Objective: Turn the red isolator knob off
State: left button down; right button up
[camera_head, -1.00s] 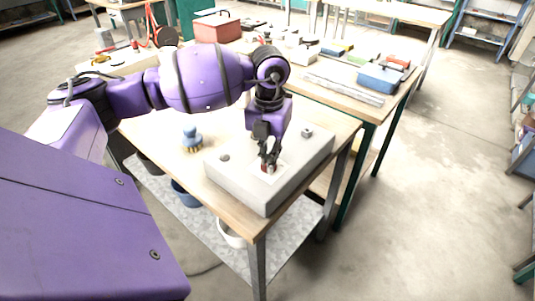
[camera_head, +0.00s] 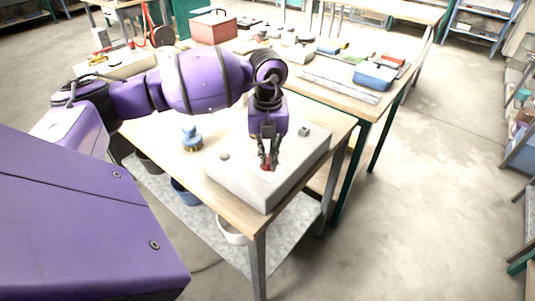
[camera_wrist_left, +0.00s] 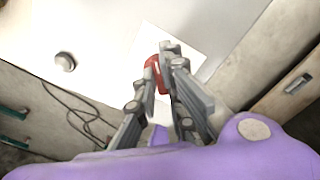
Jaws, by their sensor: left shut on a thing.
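The red isolator knob (camera_wrist_left: 153,67) sits on a white plate (camera_wrist_left: 190,42) on top of a grey box. In the head view the knob (camera_head: 266,167) shows as a small red patch under the fingertips. My left gripper (camera_head: 268,165) points down at it from above. In the left wrist view my left gripper (camera_wrist_left: 164,72) is shut on the knob, with one finger on each side. The fingers hide part of the knob, and I cannot read any marking around it. My right gripper is not in view.
The grey box (camera_head: 268,197) stands on a wooden workbench (camera_head: 232,212). Two small knobs, one at left (camera_head: 224,157) and one at the back (camera_head: 304,131), are on its top. A blue brush (camera_head: 191,138) stands left of the box. Floor at right is clear.

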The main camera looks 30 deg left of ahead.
aim_at(268, 158)
pick_arm(q)
jog(key=c, duration=1.8)
grip_release()
jog(key=shift+c, duration=0.2)
notch_tip(268, 158, up, 12)
